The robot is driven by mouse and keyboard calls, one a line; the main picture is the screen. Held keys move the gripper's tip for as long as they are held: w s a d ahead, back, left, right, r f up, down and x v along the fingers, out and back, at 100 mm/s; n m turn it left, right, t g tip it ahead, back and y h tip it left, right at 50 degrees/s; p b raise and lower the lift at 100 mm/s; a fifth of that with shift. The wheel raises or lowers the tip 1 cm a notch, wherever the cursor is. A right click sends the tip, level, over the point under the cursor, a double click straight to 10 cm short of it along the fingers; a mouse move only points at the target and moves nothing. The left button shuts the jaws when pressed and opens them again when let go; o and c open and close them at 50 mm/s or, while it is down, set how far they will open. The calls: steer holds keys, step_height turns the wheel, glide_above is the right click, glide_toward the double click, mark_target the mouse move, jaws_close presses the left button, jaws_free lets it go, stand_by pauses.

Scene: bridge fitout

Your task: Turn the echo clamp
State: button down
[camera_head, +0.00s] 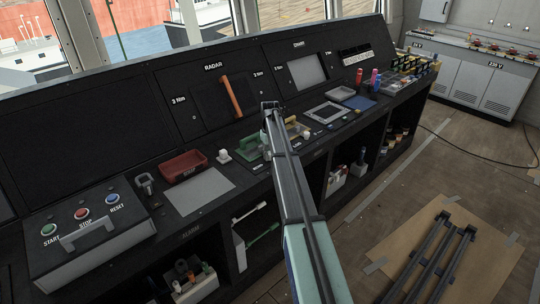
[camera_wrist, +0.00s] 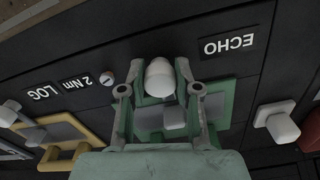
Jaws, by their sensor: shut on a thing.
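In the wrist view, a pale rounded knob (camera_wrist: 160,78), which I take for the echo clamp, stands beside the white ECHO label (camera_wrist: 229,43). My gripper (camera_wrist: 161,90) has one finger on each side of it and is shut on it. A green frame (camera_wrist: 221,102) with a pale block (camera_wrist: 174,117) inside lies behind the fingers. In the head view my arm reaches over the console by the green frame (camera_head: 250,147); the fingertips and the knob are hidden there.
A pale block (camera_wrist: 283,128) stands beside the green frame. A yellow frame (camera_wrist: 76,130) lies by the LOG label (camera_wrist: 42,92). In the head view are a red tray (camera_head: 184,165), an orange bar (camera_head: 232,96) on the RADAR panel and a button box (camera_head: 90,235).

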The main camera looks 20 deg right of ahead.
stand_by(0.3)
steer(key=c, duration=0.8)
jaws_free()
step_height(320, 180, up, 12)
stand_by(0.3)
